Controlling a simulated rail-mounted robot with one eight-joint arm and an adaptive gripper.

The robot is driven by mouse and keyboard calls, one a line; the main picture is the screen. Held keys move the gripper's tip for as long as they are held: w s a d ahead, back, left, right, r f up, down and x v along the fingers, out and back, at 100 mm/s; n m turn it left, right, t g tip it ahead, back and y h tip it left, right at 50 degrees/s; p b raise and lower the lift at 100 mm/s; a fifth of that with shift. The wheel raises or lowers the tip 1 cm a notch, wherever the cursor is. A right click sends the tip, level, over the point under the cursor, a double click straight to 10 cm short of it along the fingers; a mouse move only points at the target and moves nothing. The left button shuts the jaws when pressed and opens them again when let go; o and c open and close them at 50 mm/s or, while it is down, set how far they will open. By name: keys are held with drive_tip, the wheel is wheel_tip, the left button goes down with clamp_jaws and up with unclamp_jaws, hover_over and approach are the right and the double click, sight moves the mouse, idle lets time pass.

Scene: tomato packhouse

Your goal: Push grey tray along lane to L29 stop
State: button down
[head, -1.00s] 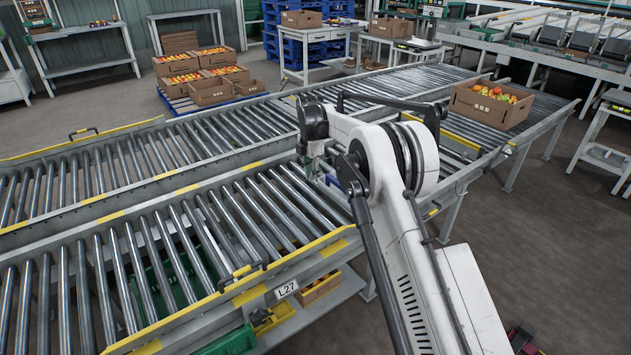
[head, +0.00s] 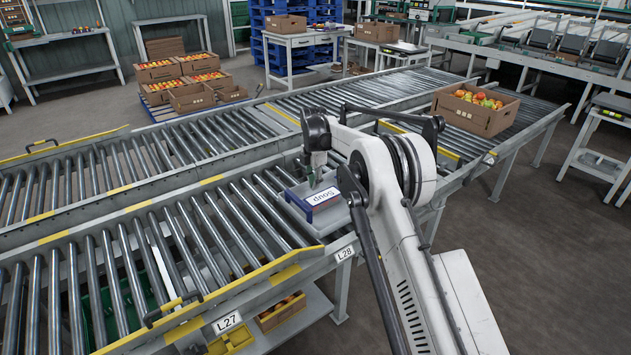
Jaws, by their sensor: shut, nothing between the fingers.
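The grey tray (head: 334,221) sits on the near roller lane (head: 190,245), just left of my arm's big white joint. A blue-edged box (head: 315,199) with a white "Soup" label lies in it. My gripper (head: 313,182) points down over the far side of the tray and box, and looks shut with nothing in it. I cannot tell whether its tips touch the tray or the box. My arm covers the right part of the tray and the lane beyond it. No L29 label shows; the L28 plate (head: 345,253) is on the lane's near edge by the tray.
The L27 plate (head: 227,322) is further left. Yellow-topped side rails (head: 245,287) edge the lane on the left. A cardboard box of tomatoes (head: 473,112) stands on the rollers to the right. The rollers left of the tray are clear.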

sight(314, 202)
wheel_tip(314, 202, down, 5)
drive_tip(key=shift+f+b, duration=0.2)
drive_tip(key=shift+b, duration=0.5)
drive_tip(key=shift+s+a+f+b, duration=0.1)
drive_tip(key=shift+s+a+b, duration=0.15)
drive_tip(key=shift+s+a, duration=0.3)
drive_tip(key=shift+s+a+f+b, duration=0.1)
drive_tip(key=shift+s+a+b, duration=0.2)
drive_tip(key=shift+a, duration=0.3)
drive_tip(key=shift+s+a, duration=0.3)
drive_tip(key=shift+a, duration=0.1)
